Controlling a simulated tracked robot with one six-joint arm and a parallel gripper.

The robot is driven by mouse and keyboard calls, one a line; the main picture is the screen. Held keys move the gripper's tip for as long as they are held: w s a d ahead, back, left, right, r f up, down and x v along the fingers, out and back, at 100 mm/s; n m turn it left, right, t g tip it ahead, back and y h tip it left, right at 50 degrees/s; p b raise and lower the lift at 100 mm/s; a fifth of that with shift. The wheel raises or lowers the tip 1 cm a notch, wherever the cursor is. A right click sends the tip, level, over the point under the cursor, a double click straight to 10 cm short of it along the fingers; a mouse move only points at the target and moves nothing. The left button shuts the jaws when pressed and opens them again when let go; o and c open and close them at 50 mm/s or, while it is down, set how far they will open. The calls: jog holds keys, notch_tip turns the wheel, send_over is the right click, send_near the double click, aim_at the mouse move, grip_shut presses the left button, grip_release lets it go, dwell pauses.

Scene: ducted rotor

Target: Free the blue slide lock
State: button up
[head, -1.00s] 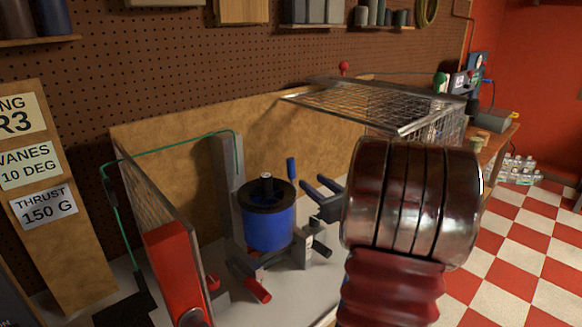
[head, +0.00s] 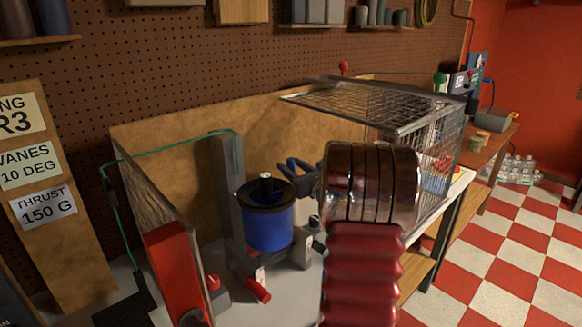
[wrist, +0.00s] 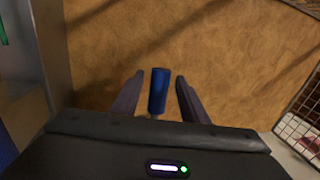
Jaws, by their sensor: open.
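The blue slide lock's upright handle (wrist: 158,88) stands between the two fingers of my gripper (wrist: 159,80) in the wrist view. A narrow gap shows on each side of it, so the jaws are open and around it, not visibly touching. In the head view my gripper (head: 291,167) is just right of and behind the top of the blue ducted rotor (head: 267,230). The handle is hidden there behind the fingers. The lock's lower part is hidden by the gripper body in the wrist view.
A grey post (head: 229,180) stands left of the rotor, with a green cable (head: 180,142) over it. A red lever (head: 257,290) lies low in front. A tan board (head: 170,150) closes the back.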

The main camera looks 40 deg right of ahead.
jog(key=shift+w, duration=0.3)
jog(key=shift+c, duration=0.4)
grip_shut()
